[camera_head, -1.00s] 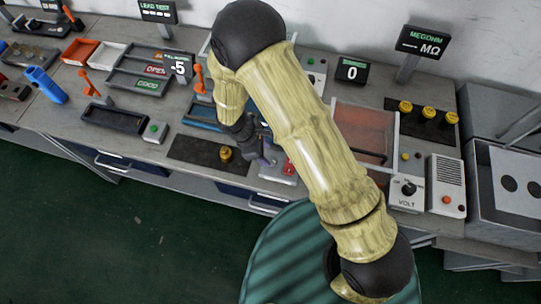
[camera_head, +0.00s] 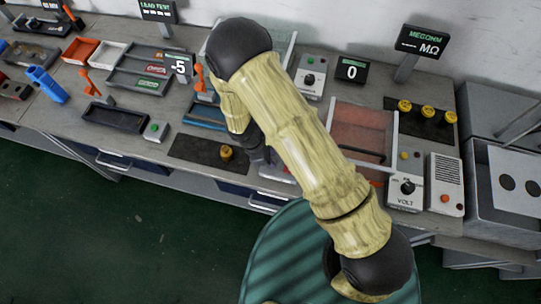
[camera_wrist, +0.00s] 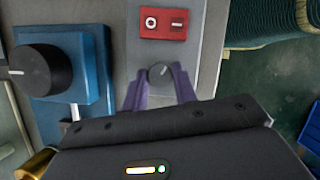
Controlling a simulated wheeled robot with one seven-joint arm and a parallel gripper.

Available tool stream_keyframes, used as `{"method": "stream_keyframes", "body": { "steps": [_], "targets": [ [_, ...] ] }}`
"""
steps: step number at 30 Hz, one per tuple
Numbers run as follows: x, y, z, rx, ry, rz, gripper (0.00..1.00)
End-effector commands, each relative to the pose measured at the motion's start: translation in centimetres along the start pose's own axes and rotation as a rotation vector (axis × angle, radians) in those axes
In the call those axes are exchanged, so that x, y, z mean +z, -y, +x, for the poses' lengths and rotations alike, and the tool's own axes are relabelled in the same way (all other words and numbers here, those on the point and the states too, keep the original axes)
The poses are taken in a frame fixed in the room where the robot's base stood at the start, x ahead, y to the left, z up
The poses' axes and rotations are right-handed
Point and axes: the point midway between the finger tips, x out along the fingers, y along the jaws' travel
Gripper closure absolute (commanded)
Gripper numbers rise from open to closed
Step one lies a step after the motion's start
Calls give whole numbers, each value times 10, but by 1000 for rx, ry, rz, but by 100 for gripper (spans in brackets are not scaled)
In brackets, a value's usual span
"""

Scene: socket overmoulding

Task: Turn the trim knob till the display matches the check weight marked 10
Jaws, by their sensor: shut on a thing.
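In the wrist view, my gripper (camera_wrist: 160,82) has its two purple fingers on either side of a small grey trim knob (camera_wrist: 160,73), closed on it. The knob has a pale pointer line and sits on a grey panel. In the head view my arm hides the fingertips and this knob. One dark display (camera_head: 179,67) reads -5, and another display (camera_head: 351,71) reads 0. A brass weight (camera_head: 226,153) stands on a dark mat; its marking is too small to read.
In the wrist view, a blue box with a large black knob (camera_wrist: 42,70) is at left, and a red switch plate (camera_wrist: 163,24) lies beyond the grey knob. In the head view, a VOLT box (camera_head: 407,190) and brass pieces (camera_head: 428,112) are at right.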

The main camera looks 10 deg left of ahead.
Motion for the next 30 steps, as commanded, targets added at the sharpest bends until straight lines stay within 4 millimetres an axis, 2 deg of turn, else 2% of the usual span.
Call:
{"method": "stream_keyframes", "body": {
  "steps": [14, 30],
  "targets": [
    [0, -2, 0, -41, -1, 102, 95],
    [1, -5, 1, -212, -2, 517, 95]
  ]
}}
